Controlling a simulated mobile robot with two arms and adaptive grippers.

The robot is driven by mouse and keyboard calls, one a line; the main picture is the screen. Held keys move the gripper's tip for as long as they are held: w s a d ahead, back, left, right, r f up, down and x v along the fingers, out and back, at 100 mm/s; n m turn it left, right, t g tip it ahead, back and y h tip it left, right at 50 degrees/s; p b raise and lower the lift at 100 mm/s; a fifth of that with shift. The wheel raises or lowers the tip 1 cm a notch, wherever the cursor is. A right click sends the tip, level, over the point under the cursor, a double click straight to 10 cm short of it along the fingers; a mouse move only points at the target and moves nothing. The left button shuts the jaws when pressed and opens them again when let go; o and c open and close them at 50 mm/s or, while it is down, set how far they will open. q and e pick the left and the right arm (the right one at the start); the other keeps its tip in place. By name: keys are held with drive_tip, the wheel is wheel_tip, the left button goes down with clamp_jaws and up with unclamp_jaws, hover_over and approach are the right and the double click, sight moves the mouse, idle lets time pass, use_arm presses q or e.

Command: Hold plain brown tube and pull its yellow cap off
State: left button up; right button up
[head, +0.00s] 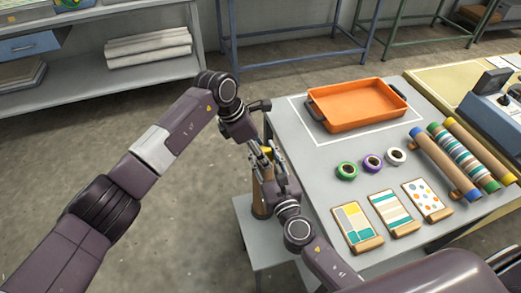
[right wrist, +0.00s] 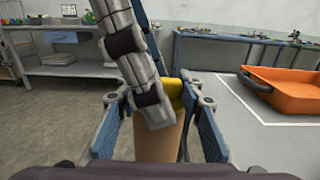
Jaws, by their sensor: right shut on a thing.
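The plain brown tube (head: 262,201) is upright left of the table, over a low grey surface; it fills the lower middle of the right wrist view (right wrist: 160,146). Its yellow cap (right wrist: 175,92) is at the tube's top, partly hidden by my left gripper. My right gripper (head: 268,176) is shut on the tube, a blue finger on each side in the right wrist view. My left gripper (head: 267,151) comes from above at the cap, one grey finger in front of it. The other finger is mostly hidden, so its grip is unclear.
The grey table (head: 305,165) holds an orange tray (head: 355,101), three tape rolls, three pattern cards (head: 394,212) and several tubes on a rack (head: 458,160). The low grey surface (head: 268,248) adjoins it. Open floor (head: 190,240) lies to the left.

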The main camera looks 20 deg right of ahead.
use_arm(q)
drive_tip(key=c, duration=0.8)
drive_tip(key=o, duration=0.4)
drive_tip(key=shift+c, duration=1.3)
drive_tip(key=shift+r, duration=0.5)
use_arm(e)
drive_tip(key=shift+f, duration=0.2)
